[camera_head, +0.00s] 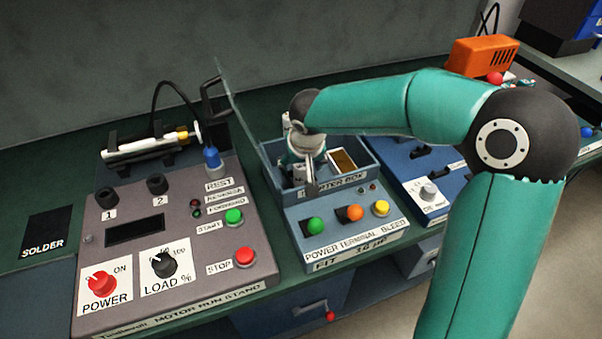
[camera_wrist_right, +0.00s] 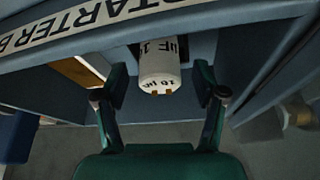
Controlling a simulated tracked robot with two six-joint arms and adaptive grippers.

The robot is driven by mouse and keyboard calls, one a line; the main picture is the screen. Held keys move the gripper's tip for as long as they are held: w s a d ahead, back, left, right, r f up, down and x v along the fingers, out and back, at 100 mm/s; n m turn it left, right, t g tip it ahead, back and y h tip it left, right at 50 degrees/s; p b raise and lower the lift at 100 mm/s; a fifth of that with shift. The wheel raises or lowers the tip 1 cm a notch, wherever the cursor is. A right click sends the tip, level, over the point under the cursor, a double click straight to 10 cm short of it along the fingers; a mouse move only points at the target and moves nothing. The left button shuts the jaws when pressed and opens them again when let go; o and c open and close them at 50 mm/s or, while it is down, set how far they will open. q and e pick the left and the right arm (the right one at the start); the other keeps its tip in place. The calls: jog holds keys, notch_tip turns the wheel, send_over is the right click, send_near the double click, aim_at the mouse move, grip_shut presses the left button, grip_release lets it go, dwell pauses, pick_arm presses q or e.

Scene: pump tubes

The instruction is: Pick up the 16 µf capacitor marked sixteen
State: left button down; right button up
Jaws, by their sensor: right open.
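My right gripper (camera_head: 307,165) hangs over the open blue starter box, its hand pointing down into it. In the right wrist view the gripper (camera_wrist_right: 160,88) is open, with one dark finger on each side of a white cylindrical capacitor (camera_wrist_right: 159,68). The capacitor has two copper-coloured terminals facing the camera and a dark printed µF label. Its number is too blurred to read surely. I see gaps between it and both fingers. In the head view the hand and arm largely hide it. My left gripper is not in view.
The starter box (camera_head: 277,187) has walls close around the hand and a tan-topped part (camera_head: 342,160) inside at the right. Its raised clear lid (camera_head: 232,95) stands at the left. The motor run stand (camera_head: 180,240) is left and a blue control panel (camera_head: 413,172) right.

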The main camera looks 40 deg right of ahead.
jog(key=shift+c, duration=0.3)
jog(key=c, duration=1.2)
